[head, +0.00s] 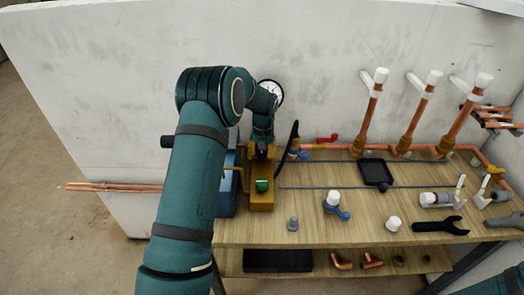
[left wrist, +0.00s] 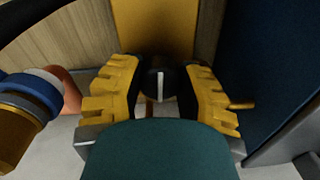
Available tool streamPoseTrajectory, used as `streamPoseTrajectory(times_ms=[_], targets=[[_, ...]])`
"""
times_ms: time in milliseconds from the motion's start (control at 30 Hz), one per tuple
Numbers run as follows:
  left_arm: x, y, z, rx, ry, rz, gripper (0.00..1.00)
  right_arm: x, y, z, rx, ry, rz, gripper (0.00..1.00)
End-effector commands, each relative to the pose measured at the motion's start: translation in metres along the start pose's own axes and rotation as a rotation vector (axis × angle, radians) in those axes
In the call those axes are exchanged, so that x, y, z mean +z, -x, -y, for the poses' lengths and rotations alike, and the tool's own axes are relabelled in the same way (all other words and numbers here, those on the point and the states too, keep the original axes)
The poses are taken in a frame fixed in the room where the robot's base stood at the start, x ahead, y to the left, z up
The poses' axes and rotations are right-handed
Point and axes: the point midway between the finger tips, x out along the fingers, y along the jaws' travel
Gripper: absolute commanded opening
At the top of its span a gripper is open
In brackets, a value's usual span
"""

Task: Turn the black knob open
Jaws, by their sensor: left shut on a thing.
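The black knob (left wrist: 153,86) shows in the left wrist view. It is round, with a white pointer line that stands upright in that picture, and it sits on a yellow housing (left wrist: 155,25). My left gripper (left wrist: 162,80) is shut on the knob, one yellow finger on each side. In the head view my left gripper (head: 262,148) is at the yellow housing (head: 261,200), and the knob is hidden behind the gripper and arm. My right gripper is not in view; only a piece of my right arm shows at the lower right corner.
A blue box (head: 227,200) stands just left of the housing, and a black hose (head: 287,148) curves close on its right. A round gauge (head: 271,92) is behind my arm.

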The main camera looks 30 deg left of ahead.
Motion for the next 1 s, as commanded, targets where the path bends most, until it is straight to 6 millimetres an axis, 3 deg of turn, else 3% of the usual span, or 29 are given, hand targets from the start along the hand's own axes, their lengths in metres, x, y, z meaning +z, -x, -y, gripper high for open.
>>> streamPoseTrajectory(times_ms=[667,700,767,1000], targets=[[0.003,-0.0035,-0.0008,0.0,0.059,0.013,0.0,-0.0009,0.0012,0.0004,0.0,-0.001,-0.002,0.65],[0.003,-0.0035,-0.0008,0.0,0.059,0.013,0.48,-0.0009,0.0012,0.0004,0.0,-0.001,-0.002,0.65],[0.0027,-0.0032,-0.0008,0.0,0.058,0.012,0.69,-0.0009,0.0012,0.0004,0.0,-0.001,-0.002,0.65],[0.0013,-0.0015,-0.0006,0.0,0.058,0.007,0.7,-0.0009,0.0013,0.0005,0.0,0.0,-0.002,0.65]])
